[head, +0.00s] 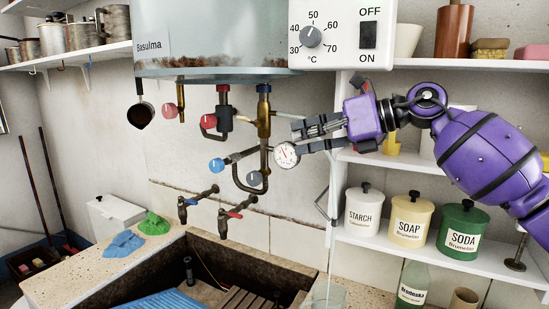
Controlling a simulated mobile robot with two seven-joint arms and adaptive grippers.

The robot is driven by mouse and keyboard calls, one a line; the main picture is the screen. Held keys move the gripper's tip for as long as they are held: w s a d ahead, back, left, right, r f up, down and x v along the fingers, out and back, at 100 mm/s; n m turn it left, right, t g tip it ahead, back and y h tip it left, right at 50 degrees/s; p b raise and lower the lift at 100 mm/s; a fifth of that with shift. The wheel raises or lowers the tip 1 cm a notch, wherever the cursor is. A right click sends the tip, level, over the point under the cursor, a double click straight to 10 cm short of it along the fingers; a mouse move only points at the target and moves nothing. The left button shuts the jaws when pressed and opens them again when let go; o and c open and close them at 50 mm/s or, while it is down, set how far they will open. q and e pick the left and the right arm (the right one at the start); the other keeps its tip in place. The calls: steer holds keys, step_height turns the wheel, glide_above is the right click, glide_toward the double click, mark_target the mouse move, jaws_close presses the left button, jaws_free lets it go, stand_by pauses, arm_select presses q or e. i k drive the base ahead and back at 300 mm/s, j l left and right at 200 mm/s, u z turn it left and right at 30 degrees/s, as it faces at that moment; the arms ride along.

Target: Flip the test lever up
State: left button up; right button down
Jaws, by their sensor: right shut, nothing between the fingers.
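A water heater (215,35) hangs on the wall with pipes and valves below it. A red round handle (208,121) sits on the middle pipe, a pink-red one (169,111) on the left pipe. I cannot tell for certain which part is the test lever. My right gripper (298,138) is shut and empty, pointing left, right of the brass pipe. A round dial gauge (286,155) shows just under its fingertips; contact is unclear. My left gripper is out of view.
A white control box (343,38) is above the right gripper. Shelves (345,155) with starch (363,212), soap (411,220) and soda (463,232) canisters stand to the right. Two taps (236,214) project over the stone trough (75,270) below.

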mark_target(242, 118)
steer(key=k, duration=1)
